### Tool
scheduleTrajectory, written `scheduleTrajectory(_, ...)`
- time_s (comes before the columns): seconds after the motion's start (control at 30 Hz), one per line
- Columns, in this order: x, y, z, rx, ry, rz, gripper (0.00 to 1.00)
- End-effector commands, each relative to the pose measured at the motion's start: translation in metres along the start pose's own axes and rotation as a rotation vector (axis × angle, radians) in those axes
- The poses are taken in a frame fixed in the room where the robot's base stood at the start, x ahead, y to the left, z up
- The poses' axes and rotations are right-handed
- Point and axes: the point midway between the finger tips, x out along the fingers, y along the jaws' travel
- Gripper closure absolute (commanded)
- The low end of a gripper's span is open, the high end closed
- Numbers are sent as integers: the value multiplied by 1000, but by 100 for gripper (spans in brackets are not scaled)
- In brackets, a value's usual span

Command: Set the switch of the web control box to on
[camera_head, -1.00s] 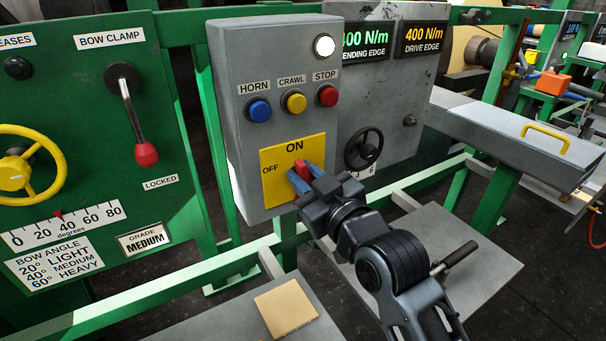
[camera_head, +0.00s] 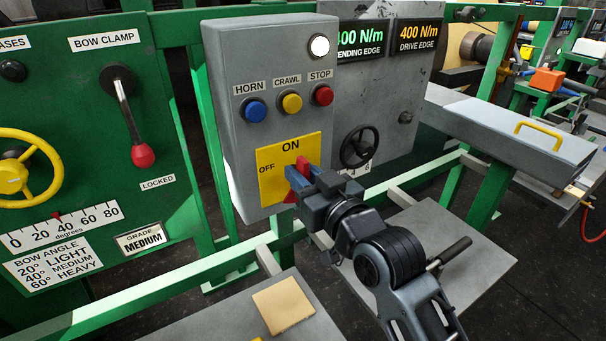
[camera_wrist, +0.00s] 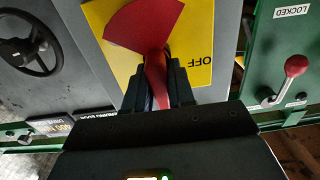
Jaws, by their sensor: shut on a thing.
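The web control box (camera_head: 226,60) is a grey box in the middle of the head view. Its yellow plate (camera_head: 268,188) is marked ON at the top and OFF at the left. The red switch (camera_head: 302,162) on this plate stands near upright, its upper end below the ON mark. My gripper (camera_head: 304,177) is shut on the switch handle, with a blue finger on each side. In the wrist view, turned upside down, the handle (camera_wrist: 155,70) shows between the dark fingers (camera_wrist: 158,88), and its wide red end (camera_wrist: 144,24) lies over the plate. The fingers hide part of the switch.
Blue, yellow and red buttons (camera_head: 291,102) and a white lamp (camera_head: 319,46) sit above the plate. A black handwheel (camera_head: 360,147) is close on the right. A green panel with a red-knobbed lever (camera_head: 143,155) stands left. A green rail (camera_head: 150,295) runs below.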

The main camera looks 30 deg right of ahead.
Motion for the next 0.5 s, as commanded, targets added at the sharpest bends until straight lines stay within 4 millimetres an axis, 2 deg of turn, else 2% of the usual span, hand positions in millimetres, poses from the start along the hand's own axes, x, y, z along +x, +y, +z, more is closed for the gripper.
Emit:
scheduleTrajectory(0.03, 0, 0, 2, 0, -3, 0, 100)
scheduleTrajectory(0.07, 0, 0, 2, 0, -3, 0, 76)
scheduleTrajectory(0.2, 0, 0, 1, 0, -2, 0, 62)
scheduleTrajectory(0.3, 0, 0, 1, 0, -2, 0, 56)
scheduleTrajectory(0.5, -1, 0, 1, -1, -1, 0, 56)
